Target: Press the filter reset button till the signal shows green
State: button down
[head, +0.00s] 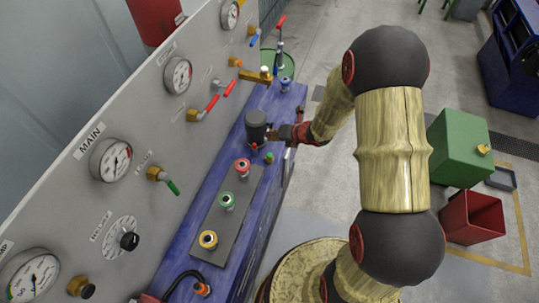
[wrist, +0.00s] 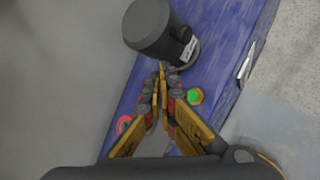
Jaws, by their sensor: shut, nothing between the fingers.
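The filter is a dark grey cylinder (head: 257,126) standing on the blue table; in the wrist view (wrist: 158,30) it shows a white label (wrist: 189,49) on its side. A small signal lamp (wrist: 195,96) in a brass hexagonal seat shows green beside it; in the head view it is a small green dot (head: 269,157). My gripper (wrist: 162,68) is shut and empty, its fingertips at the foot of the filter. The reset button cannot be made out; the fingertips may hide it. Whether they touch anything, I cannot tell. In the head view my gripper (head: 272,136) reaches in from the right.
The panel (head: 90,110) with gauges and valve handles rises on the left. A white marker-like object (wrist: 246,61) lies at the table's right edge.

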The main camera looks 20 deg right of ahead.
jog(key=shift+f+b, duration=3.4)
jog(key=shift+f, duration=0.95)
jog(key=shift+f, duration=0.1)
jog(key=shift+f+b, duration=0.3)
jog(key=shift+b, duration=0.1)
jog(key=shift+f+b, duration=0.45)
jog(key=shift+f, duration=0.05)
jog(key=shift+r, duration=0.15)
jog(key=shift+r+p, duration=0.7)
jog(key=shift+r, duration=0.1)
jog(key=shift+r+p, duration=2)
jog(key=shift+r, duration=0.55)
